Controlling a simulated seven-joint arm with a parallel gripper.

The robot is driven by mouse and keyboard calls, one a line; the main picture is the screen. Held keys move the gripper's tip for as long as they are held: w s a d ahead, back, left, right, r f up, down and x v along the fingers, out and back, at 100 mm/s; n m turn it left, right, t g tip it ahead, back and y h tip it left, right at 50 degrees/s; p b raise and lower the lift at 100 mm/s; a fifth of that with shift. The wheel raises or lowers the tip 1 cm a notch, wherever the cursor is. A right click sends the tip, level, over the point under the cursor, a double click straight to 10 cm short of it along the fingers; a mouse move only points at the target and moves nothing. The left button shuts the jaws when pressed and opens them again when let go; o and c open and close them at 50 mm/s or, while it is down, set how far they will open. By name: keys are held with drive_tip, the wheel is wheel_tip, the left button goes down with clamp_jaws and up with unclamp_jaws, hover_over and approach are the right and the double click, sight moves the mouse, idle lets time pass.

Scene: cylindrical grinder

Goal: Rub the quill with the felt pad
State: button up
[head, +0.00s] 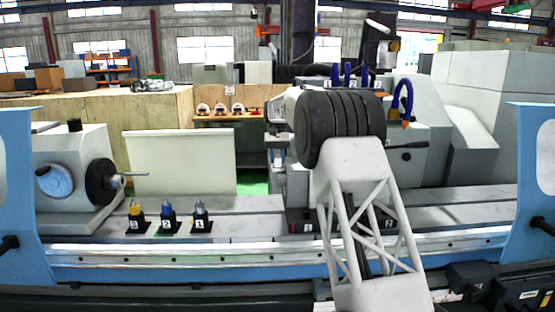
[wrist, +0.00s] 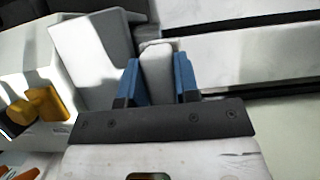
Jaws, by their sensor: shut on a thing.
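In the wrist view, my gripper (wrist: 160,80) has two blue fingers shut on a pale grey-white pad (wrist: 157,62), which looks like the felt pad. The pad stands out past the fingertips. A light grey block (wrist: 92,50) lies just left of the fingers; I cannot tell whether it touches the pad. I cannot make out the quill for certain in either view. In the head view my arm covers the middle right of the machine, and my gripper and the pad are hidden behind it.
In the head view, a headstock (head: 70,160) with a dark chuck (head: 101,181) stands at the left. Several numbered holders, one a blue-tipped holder (head: 168,218), stand on the machine bed (head: 255,205). Blue hoses (head: 403,92) rise at the right. A yellow part (wrist: 48,103) is left in the wrist view.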

sight(278, 175)
drive_tip(key=shift+s+f, duration=0.1)
drive_tip(key=shift+s+r, duration=0.2)
drive_tip(key=shift+s, duration=1.45)
drive_tip(key=shift+r, duration=0.1)
wheel_tip(278, 175, up, 8)
idle(0.7)
drive_tip(key=shift+a, duration=0.1)
drive_tip(key=s+a+f+n+h, duration=0.1)
drive_tip(key=s+a+f+n, duration=0.1)
drive_tip(key=s+a+f, duration=0.4)
drive_tip(key=s+a+f+n+h, duration=0.1)
drive_tip(key=s+a+f+n, duration=0.2)
drive_tip(key=s+a, duration=1.2)
drive_tip(key=s+a+f+n+t+h, duration=0.1)
drive_tip(key=s+a+f+n, duration=0.2)
drive_tip(key=s+a+f, duration=0.6)
drive_tip(key=s+a, duration=0.1)
drive_tip(key=a, duration=1.3)
drive_tip(key=shift+s+a, duration=0.25)
drive_tip(key=shift+a, duration=0.15)
